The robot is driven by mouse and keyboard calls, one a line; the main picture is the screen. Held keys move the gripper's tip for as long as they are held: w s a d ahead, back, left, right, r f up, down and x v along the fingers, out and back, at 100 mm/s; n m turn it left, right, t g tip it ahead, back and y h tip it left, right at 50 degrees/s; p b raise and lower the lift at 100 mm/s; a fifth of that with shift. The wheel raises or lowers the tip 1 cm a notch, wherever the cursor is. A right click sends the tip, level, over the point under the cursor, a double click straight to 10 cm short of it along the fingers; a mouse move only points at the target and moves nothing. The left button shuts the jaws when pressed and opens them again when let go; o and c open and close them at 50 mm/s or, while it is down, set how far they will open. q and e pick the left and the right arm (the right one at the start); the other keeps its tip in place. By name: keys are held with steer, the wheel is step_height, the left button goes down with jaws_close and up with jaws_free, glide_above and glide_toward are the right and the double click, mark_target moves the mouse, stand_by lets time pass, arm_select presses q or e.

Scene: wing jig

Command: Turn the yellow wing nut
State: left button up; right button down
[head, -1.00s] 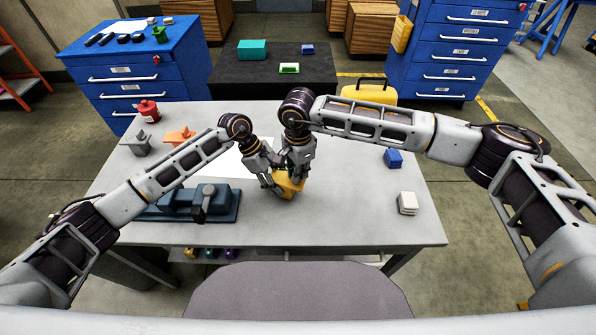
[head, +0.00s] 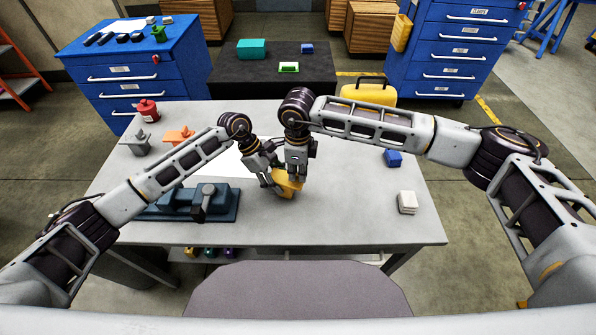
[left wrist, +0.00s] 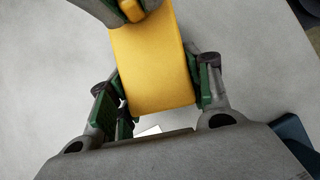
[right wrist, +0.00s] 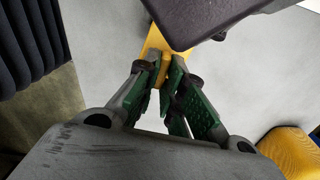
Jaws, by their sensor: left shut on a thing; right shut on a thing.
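A yellow block (head: 285,189) is near the middle of the grey table. My left gripper (head: 268,183) is shut on its side; the left wrist view shows the broad yellow body (left wrist: 155,65) between the green finger pads. My right gripper (head: 293,177) points down from above the block. In the right wrist view its green pads are shut on a narrow yellow piece, the wing nut (right wrist: 163,68), above the block. The fingers hide most of the nut, so its exact angle is unclear.
A dark blue fixture (head: 165,205) lies left of the grippers. Grey (head: 136,143), orange (head: 180,136) and red (head: 148,111) parts stand at the table's back left.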

steer(key=shift+m, duration=0.6)
steer(key=c, duration=1.5)
jaws_free()
steer(key=shift+r, duration=6)
arm_select(q)
steer(key=shift+f+b, duration=0.2)
steer(key=shift+b, duration=0.3)
arm_select(e)
steer(key=shift+f, duration=0.55)
